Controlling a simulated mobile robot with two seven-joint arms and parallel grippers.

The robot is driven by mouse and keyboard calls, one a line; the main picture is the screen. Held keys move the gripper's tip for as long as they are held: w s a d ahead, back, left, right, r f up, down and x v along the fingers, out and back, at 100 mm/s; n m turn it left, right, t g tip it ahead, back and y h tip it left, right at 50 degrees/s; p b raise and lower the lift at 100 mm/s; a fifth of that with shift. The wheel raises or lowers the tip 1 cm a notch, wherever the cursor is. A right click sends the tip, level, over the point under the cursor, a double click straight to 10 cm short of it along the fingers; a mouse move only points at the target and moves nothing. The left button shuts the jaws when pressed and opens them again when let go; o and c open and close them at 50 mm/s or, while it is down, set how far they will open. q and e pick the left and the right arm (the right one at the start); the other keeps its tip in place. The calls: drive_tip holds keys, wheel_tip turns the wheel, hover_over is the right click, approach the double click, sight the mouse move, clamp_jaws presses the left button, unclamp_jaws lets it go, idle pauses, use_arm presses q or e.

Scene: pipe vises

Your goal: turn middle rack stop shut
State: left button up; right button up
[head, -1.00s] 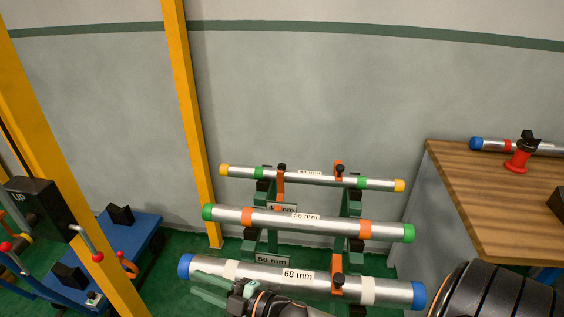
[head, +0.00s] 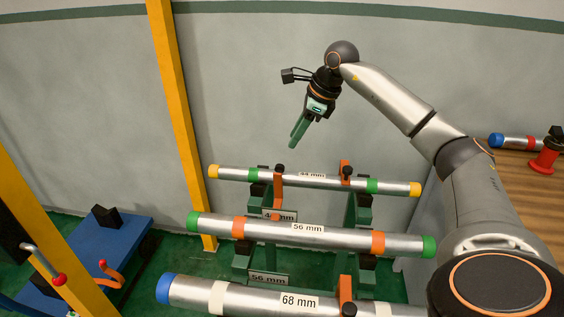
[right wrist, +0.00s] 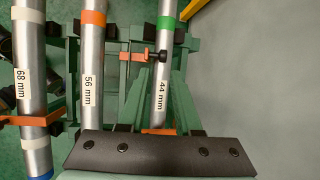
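The green rack (head: 365,215) holds three silver pipes, marked 44, 56 and 68 mm from back to front. An orange stop (head: 278,188) with a black knob hangs down between the 44 mm pipe (head: 320,180) and the 56 mm pipe (head: 335,236). It also shows in the right wrist view (right wrist: 137,57), reaching from its knob toward the 56 mm pipe. Other orange stops sit at the 44 mm pipe (head: 346,180) and across the 68 mm pipe (head: 345,287). My right gripper (head: 296,141) is above and behind the rack, pointing down, empty, its green fingers apart. My left gripper is not in view.
A wooden bench (head: 520,190) with a pipe and red vise (head: 544,157) stands at the right. A yellow post (head: 180,125) rises left of the rack. A blue cart (head: 75,255) stands at the left. The wall is close behind.

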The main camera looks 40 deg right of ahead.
sight(280, 165)
drive_tip(key=x, duration=0.8)
drive_tip(key=d+x, duration=0.1)
drive_tip(key=x, duration=0.3)
drive_tip(key=shift+s+f, duration=0.1)
clamp_jaws()
idle(1.1)
